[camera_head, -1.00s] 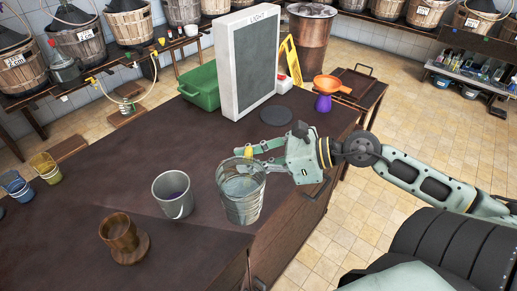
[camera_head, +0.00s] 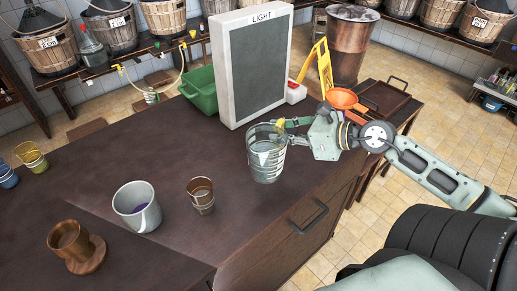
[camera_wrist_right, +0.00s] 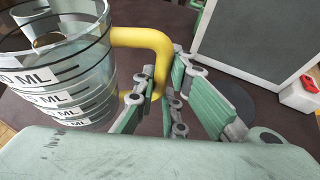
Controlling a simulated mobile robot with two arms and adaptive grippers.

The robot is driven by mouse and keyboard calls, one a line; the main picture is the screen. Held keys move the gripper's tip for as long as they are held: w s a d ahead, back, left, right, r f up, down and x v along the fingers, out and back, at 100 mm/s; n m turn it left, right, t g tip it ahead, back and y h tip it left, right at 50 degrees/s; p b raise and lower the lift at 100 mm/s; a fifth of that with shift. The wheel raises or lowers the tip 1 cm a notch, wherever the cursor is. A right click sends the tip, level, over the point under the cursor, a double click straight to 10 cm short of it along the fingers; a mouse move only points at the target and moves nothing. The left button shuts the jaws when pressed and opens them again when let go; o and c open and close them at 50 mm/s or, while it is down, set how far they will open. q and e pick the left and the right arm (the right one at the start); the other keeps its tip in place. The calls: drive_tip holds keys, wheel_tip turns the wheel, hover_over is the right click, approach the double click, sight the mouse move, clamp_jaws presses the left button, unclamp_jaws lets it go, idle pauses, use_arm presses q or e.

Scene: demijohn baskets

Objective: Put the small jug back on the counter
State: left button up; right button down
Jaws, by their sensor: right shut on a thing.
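A clear measuring jug (camera_head: 266,155) with dark rings and a yellow handle is upright at the right part of the dark counter (camera_head: 165,185). In the wrist view the jug (camera_wrist_right: 60,95) shows white ML labels and its yellow handle (camera_wrist_right: 150,40). My right gripper (camera_head: 288,124) is to the right of the jug, with its fingers (camera_wrist_right: 160,95) shut around the handle. I cannot tell whether the jug's base touches the counter. The jug looks empty. My left gripper is out of view.
The LIGHT panel (camera_head: 252,70) and a green bin (camera_head: 201,90) stand behind. An orange funnel (camera_head: 341,98) is beyond my gripper.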

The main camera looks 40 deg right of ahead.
drive_tip(key=shift+w+a+f, duration=0.2)
drive_tip(key=shift+w+f, duration=1.8)
drive_tip(key=shift+f, duration=0.15)
drive_tip(key=shift+w+a+f, duration=0.15)
drive_tip(key=shift+w+f, duration=1.8)
drive_tip(key=shift+f, duration=0.15)
drive_tip(key=shift+f, duration=0.1)
drive_tip(key=c, duration=1.8)
unclamp_jaws()
drive_tip(key=shift+s+f, duration=0.1)
drive_tip(key=shift+f, duration=0.05)
